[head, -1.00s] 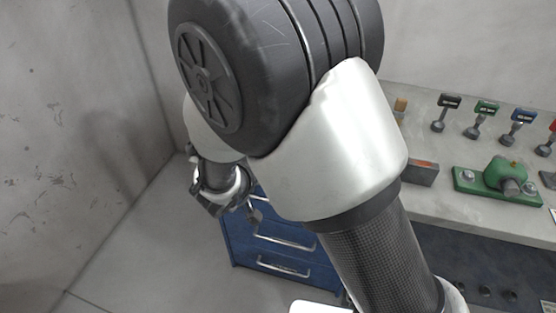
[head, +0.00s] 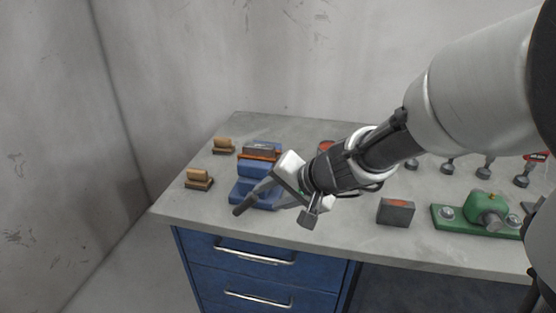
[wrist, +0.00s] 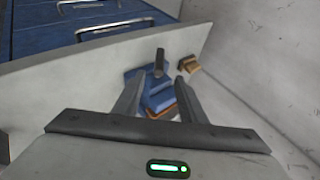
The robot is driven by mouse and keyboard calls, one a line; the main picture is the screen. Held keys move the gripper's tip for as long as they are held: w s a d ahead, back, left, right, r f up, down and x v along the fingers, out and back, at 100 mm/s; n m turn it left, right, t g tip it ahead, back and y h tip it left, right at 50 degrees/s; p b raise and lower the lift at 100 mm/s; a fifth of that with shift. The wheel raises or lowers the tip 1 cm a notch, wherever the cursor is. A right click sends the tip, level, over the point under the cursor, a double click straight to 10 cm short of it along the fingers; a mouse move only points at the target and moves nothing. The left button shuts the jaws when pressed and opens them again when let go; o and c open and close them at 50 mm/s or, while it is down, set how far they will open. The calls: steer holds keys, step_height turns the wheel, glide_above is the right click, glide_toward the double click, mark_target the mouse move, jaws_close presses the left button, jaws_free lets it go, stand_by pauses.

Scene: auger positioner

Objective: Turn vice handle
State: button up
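The blue vice (head: 247,190) sits on the bench top near its left front corner. In the wrist view its blue body (wrist: 158,100) shows between and beyond my fingers. A dark, round-ended bar, apparently the vice handle (head: 241,208), sticks out towards the front edge of the bench; it also shows in the wrist view (wrist: 159,62). My gripper (wrist: 159,79) is open, its two fingers on either side of the line to the vice. In the head view my gripper (head: 270,187) overlaps the vice's right side; I cannot tell whether it touches.
Two wooden-handled brushes (head: 199,179) (head: 222,146) stand left of the vice. A grey block (head: 396,211) and a green fixture (head: 485,212) lie to the right, with several knobbed tools behind. Blue drawers (head: 250,262) with metal handles are below. Walls close off the back and left.

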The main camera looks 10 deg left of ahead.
mark_target(250, 204)
steer(key=b+x, duration=0.2)
steer(key=x, duration=1.2)
steer(key=shift+w+a+b, duration=0.1)
steer(key=shift+w+b, duration=0.05)
steer(key=shift+b, duration=0.2)
